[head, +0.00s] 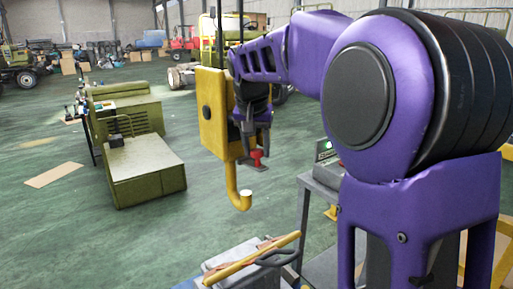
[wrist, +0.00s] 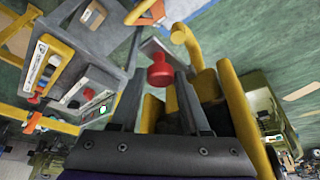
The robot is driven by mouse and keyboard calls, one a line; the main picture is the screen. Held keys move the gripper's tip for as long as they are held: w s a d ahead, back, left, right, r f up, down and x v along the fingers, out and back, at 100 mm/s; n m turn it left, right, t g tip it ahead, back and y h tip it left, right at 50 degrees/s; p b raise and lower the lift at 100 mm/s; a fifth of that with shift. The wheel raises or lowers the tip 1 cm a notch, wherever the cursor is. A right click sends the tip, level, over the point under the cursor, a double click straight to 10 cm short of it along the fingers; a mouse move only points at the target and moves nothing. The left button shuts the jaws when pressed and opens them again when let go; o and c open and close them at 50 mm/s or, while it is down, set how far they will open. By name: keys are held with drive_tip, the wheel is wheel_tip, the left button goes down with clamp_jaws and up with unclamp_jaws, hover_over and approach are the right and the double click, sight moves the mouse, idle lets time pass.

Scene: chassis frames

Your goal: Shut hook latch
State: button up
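A yellow hook (head: 240,196) hangs under a thick yellow block (head: 211,105), its tip curving up to the right. In the wrist view the hook (wrist: 184,40) is beyond my fingers. A red knob (head: 257,157) is beside the block's lower right side. The knob also shows in the wrist view (wrist: 160,74), by a grey plate (wrist: 152,46) that looks like the latch; how they join is unclear. My gripper (head: 254,142) points down just above the knob. Its fingers are apart, one on either side of the knob in the wrist view. I cannot tell whether they touch it.
A grey cart (head: 318,185) stands right of the hook. A grey-topped stand with a yellow bar (head: 252,259) is below it. An olive machine (head: 145,165) stands to the left. Green floor between the machine and the hook is clear.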

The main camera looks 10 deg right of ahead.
clamp_jaws()
idle(1.1)
